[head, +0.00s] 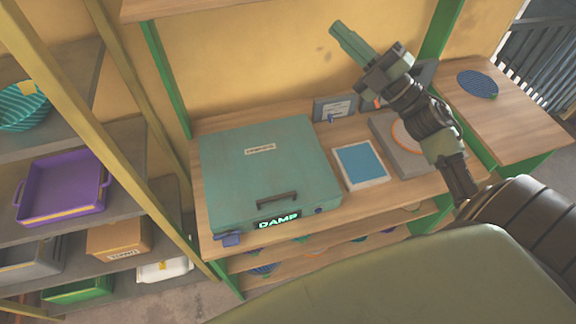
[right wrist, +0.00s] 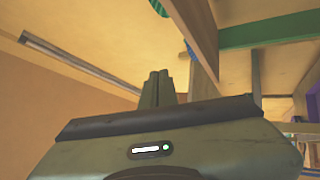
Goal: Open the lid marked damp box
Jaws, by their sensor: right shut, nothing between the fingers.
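The damp box (head: 265,165) is a wide, flat teal box on the wooden bench in the head view. Its lid is down. A dark handle (head: 277,197) sits near the lid's front edge, and a glowing DAMP sign (head: 278,222) is on the front below it. My right gripper (head: 340,30) is raised above the bench, up and to the right of the box, well apart from the handle. Its fingers are shut and empty; they also show together in the right wrist view (right wrist: 158,88), pointing up towards the ceiling. My left gripper is in neither view.
A blue-topped pad (head: 360,165) and a grey device (head: 395,145) stand right of the box. A small blue-grey panel (head: 335,108) stands behind. Shelves at left hold a purple tray (head: 62,188). A yellow post (head: 130,140) rises left of the bench.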

